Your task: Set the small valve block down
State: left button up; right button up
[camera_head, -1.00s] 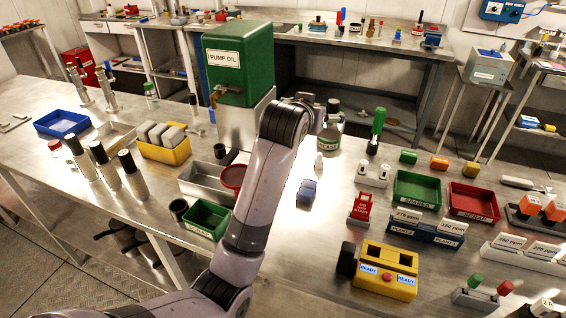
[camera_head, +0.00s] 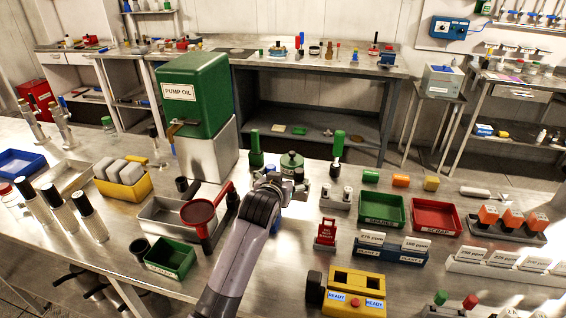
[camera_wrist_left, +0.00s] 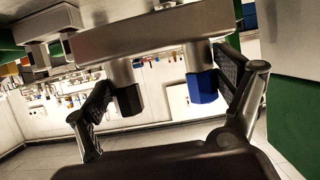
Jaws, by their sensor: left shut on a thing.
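My left gripper (camera_head: 278,186) is over the middle of the bench, in front of a jar with a green lid. In the left wrist view its two fingers (camera_wrist_left: 165,100) stand either side of a grey metal block (camera_wrist_left: 150,38) with two round stubs, one ending in black (camera_wrist_left: 127,98) and one in blue (camera_wrist_left: 202,87). I take this as the small valve block, held in the gripper. My right gripper is not in view.
The green-lidded jar (camera_head: 291,160) stands just behind the gripper.

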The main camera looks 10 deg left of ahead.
pick_arm(q)
jog(key=shift+w+f, duration=0.1)
jog(key=shift+f, duration=2.45)
jog(key=o, duration=1.5)
jog(key=shift+f, duration=0.4)
jog(key=shift+c, duration=0.2)
jog(key=shift+o, duration=1.3)
jog(key=shift+s+r, duration=0.1)
jog(key=shift+s, duration=0.1)
